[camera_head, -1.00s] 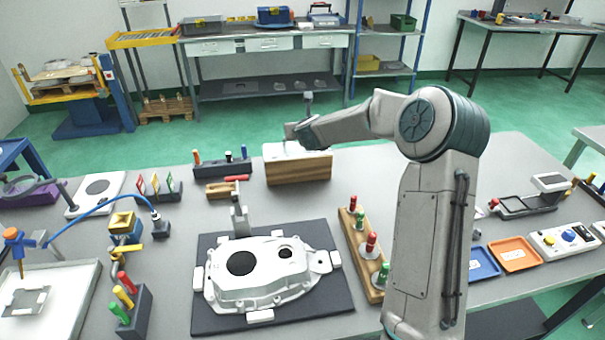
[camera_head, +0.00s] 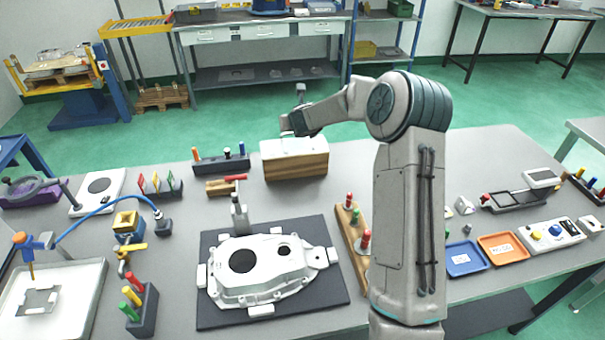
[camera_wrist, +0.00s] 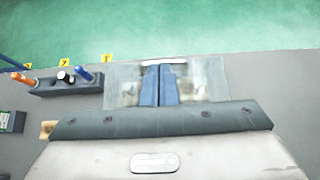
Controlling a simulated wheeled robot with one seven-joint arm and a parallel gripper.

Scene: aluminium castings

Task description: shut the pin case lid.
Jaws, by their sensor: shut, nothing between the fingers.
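The pin case (camera_head: 296,166) is a wooden box at the back middle of the bench. Its pale top (camera_head: 305,146) looks flat and level in the head view, so the lid seems down; I cannot tell whether it is fully seated. My gripper (camera_head: 287,134) is at the case's back left part, just above or touching the top. In the wrist view the shut, empty blue fingers (camera_wrist: 159,88) stand over the middle of the glossy pale lid (camera_wrist: 205,82). A white strip (camera_wrist: 163,62) shows at the fingertips. Whether they touch the lid is unclear.
A dark block with several coloured pegs (camera_head: 222,162) stands close left of the case; it also shows in the wrist view (camera_wrist: 68,84). A red-handled tool (camera_head: 226,184) lies in front of it. A white casting (camera_head: 262,268) sits on a dark mat (camera_head: 335,292) nearer me.

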